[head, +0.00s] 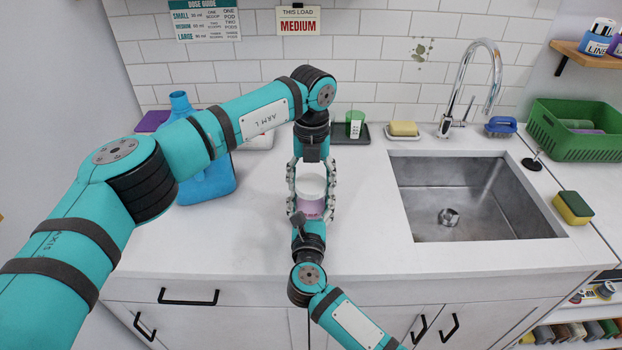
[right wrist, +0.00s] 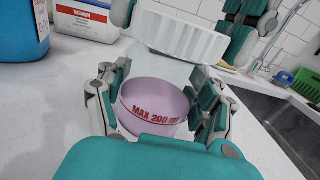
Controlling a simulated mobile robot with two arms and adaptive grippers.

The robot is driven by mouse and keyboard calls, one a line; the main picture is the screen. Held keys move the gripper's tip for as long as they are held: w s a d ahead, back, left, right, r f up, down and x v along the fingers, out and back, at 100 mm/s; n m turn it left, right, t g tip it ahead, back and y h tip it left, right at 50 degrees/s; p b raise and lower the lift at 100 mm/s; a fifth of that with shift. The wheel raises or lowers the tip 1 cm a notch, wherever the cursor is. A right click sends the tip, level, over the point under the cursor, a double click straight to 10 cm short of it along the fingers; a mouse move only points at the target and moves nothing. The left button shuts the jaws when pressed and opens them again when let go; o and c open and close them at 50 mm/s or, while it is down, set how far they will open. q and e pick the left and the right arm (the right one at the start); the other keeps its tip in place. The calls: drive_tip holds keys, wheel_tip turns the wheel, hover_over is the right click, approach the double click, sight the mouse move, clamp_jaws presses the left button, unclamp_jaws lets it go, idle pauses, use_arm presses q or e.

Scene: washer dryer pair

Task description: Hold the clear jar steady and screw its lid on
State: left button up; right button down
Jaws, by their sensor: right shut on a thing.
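The clear jar (right wrist: 153,107) stands upright on the white counter, with a pale purple band marked "MAX 200 ml" in red. Its band also shows in the head view (head: 311,207). The white ribbed lid (right wrist: 180,34) is at the top of the jar; I cannot tell whether it is seated on the rim. My right gripper (right wrist: 155,112) is shut on the jar, with a finger on each side. My left gripper (head: 311,178) comes down from above, its fingers spread on both sides of the lid. It looks open around the lid, with narrow gaps.
A blue jug (head: 207,184) stands left of the grippers. A white container with a red label (right wrist: 88,19) is behind. The sink (head: 470,185), soap dish (head: 403,131), sponge (head: 573,206) and green basket (head: 570,128) are to the right. The front counter is clear.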

use_arm(q)
drive_tip(key=c, duration=0.6)
drive_tip(key=m, duration=0.4)
drive_tip(key=shift+m, duration=0.3)
drive_tip(key=shift+c, duration=0.2)
drive_tip(key=m, duration=0.3)
drive_tip(key=shift+m, duration=0.3)
drive_tip(key=o, duration=1.4)
drive_tip(key=shift+c, duration=0.2)
wheel_tip(320, 180, up, 12)
